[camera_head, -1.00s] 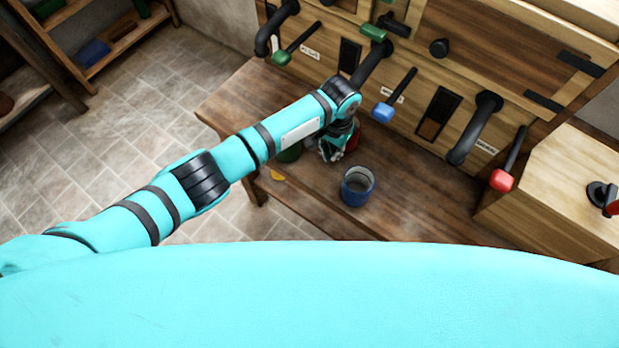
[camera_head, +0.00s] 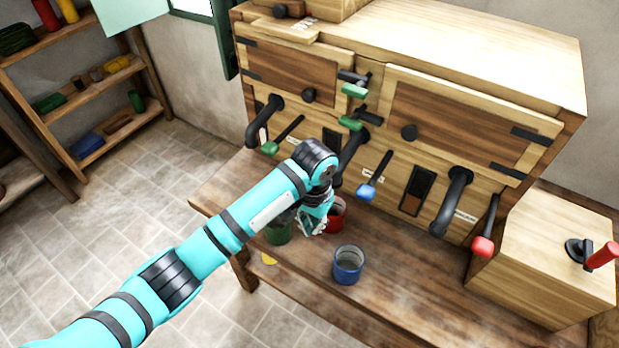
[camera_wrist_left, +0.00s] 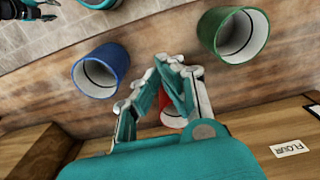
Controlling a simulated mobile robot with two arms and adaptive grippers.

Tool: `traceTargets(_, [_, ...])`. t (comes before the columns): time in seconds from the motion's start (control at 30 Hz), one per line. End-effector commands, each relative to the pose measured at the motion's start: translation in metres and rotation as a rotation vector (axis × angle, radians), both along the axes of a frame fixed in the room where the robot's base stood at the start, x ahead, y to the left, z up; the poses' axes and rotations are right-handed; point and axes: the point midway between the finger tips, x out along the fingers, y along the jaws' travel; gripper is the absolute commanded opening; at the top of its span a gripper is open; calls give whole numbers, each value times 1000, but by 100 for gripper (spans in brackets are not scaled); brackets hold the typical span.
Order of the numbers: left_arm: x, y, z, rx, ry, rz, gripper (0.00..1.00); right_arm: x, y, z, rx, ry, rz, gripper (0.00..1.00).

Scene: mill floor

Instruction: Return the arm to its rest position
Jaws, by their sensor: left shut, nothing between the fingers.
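My left arm (camera_head: 215,237) reaches in from the lower left over the wooden bench. My left gripper (camera_head: 313,226) is shut and empty, pointing down above the bench between a green cup and a red cup. In the left wrist view its fingers (camera_wrist_left: 176,72) meet at the tips. The red cup (camera_head: 336,214) is partly hidden by the gripper in both views. The green cup (camera_head: 278,234) is partly behind my arm. A blue cup (camera_head: 348,265) stands upright nearer the bench's front. My right gripper is not visible in the head view.
The wooden mill cabinet (camera_head: 400,125) rises behind the bench, with black spouts and levers with green, blue and red ends (camera_head: 482,246) sticking out. A wooden box with a red-handled crank (camera_head: 601,256) stands at right. Shelves (camera_head: 98,82) stand at far left. The tiled floor between is clear.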

Motion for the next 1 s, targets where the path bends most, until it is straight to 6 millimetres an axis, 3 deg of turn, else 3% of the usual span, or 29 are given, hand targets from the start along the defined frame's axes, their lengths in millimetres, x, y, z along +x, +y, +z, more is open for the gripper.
traceTargets(0.23, [-7, -2, -3, -21, 4, -2, 0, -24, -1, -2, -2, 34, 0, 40])
traceTargets(0.47, [-63, 3, -28, -216, 0, 40, 0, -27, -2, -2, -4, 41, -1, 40])
traceTargets(0.57, [-89, 26, -36, -290, -34, 112, 0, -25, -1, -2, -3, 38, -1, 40])
traceTargets(0.67, [-114, 62, -40, -320, -83, 198, 0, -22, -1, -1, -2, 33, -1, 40])
traceTargets(0.8, [-143, 113, -41, -299, -149, 296, 0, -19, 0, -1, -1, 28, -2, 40])
traceTargets(1.0, [-175, 169, -35, -234, -213, 377, 0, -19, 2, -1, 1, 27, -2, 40])
